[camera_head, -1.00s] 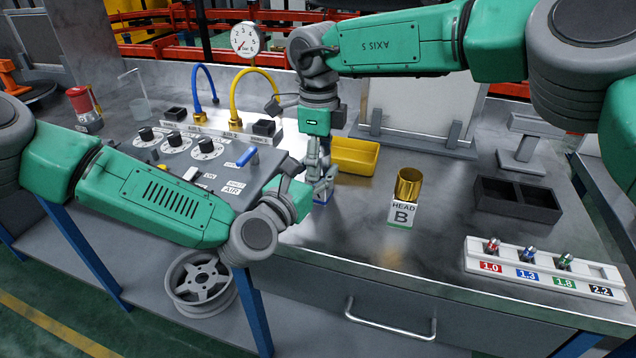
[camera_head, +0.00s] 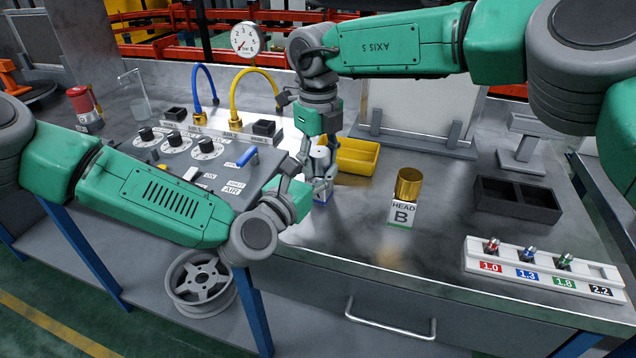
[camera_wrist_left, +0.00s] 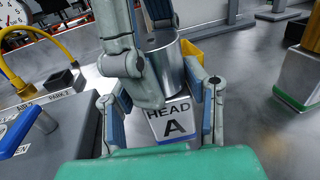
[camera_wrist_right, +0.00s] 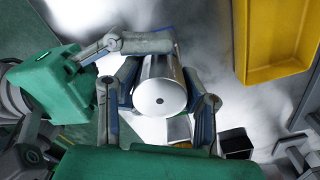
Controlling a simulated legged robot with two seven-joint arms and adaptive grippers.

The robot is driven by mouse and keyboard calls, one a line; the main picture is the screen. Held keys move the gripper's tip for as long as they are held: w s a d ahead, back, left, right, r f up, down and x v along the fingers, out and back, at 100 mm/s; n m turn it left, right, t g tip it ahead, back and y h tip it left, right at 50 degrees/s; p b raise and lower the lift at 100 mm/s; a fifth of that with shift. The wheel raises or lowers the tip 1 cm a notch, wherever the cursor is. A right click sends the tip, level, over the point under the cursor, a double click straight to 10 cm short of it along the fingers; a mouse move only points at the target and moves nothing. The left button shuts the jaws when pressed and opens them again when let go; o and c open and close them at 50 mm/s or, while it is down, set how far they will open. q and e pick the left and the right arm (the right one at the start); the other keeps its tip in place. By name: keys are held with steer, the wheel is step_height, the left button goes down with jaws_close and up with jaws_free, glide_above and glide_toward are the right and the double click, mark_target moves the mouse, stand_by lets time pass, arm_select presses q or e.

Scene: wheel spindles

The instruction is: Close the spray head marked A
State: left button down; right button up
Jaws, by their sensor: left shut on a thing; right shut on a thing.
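Spray head A is a white block labelled "HEAD A" (camera_wrist_left: 172,122) with a blue lower edge and a silver cylinder (camera_wrist_left: 172,62) on top. In the right wrist view, the end of the silver cylinder (camera_wrist_right: 162,98) has a small dark hole in its middle. My left gripper (camera_wrist_left: 160,115) is shut on the labelled block, a finger on each side. My right gripper (camera_wrist_right: 160,105) is shut around the silver cylinder from above. In the head view, my left gripper (camera_head: 312,183) and right gripper (camera_head: 320,160) meet there and hide most of head A.
Head B (camera_head: 404,212), with a gold cylinder, stands to the right. A yellow bin (camera_head: 357,156) is behind. The control panel with knobs (camera_head: 205,147) is left. The front middle of the table is clear.

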mark_target(319, 151)
steer(key=shift+w+d, duration=0.1)
steer(key=shift+w, duration=0.05)
steer(key=o, duration=1.3)
steer(key=shift+r, duration=2.25)
steer(key=shift+c, duration=0.5)
